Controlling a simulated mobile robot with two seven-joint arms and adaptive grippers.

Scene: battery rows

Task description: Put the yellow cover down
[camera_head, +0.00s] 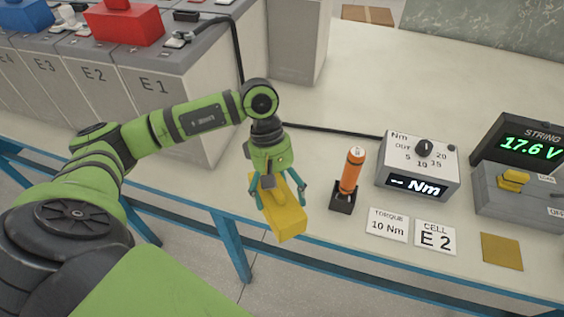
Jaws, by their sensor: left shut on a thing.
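My left gripper (278,196) is shut on the yellow cover (285,224), a box-shaped piece that hangs tilted below the fingers. In the picture the cover overlaps the table's front edge, left of the orange screwdriver; its height above the table is hard to tell. A flat yellow square (502,251) lies on the table at the front right, apart from the cover. My right gripper is out of view.
The orange screwdriver (351,172) stands in a black holder. A torque box (420,165), two cards reading "10 Nm" (388,224) and "E 2" (435,237), a switch box (520,195) and a voltage display (530,145) follow rightward. Grey battery cells (160,95) stand at left.

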